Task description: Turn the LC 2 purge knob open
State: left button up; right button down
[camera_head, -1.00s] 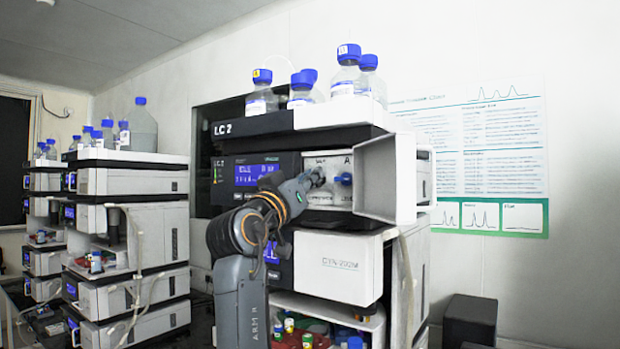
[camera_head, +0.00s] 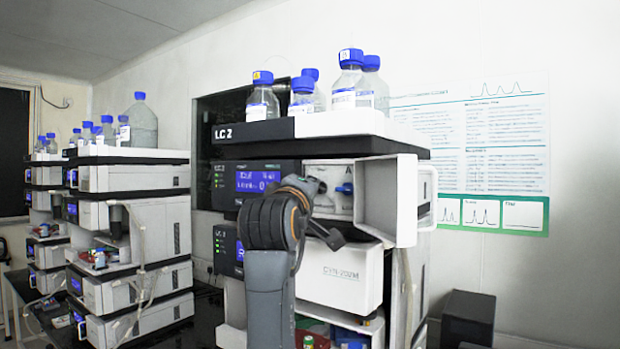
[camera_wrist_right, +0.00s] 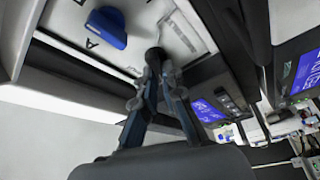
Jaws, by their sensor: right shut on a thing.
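The LC 2 stack (camera_head: 225,134) stands in the middle of the head view. Its open pump bay (camera_head: 345,172) holds a dark round knob (camera_head: 321,187) at left and a blue knob (camera_head: 345,188) marked A at right. My right gripper (camera_wrist_right: 155,66) is shut on the dark knob (camera_wrist_right: 155,53) in the right wrist view, its fingertips at the panel. The blue knob (camera_wrist_right: 106,27) sits beside them, untouched. In the head view my right wrist hides the fingers. My left gripper is in no view.
An open white door (camera_head: 391,200) bounds the bay on the right. Several blue-capped bottles (camera_head: 352,85) stand on top of the stack. A display (camera_head: 257,180) is left of the bay. Another instrument stack (camera_head: 135,215) stands at left.

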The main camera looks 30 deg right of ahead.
jog(key=shift+n+g+y+p, duration=0.4)
jog(key=shift+n+y+p, duration=0.4)
jog(key=shift+n+p, duration=1)
jog(key=shift+f+n+b, duration=0.1)
jog(key=shift+n+b, duration=0.2)
jog(key=shift+n, duration=0.1)
jog(key=c, duration=1.5)
grip_release()
jog(key=shift+o, duration=0.2)
jog(key=v, duration=1.2)
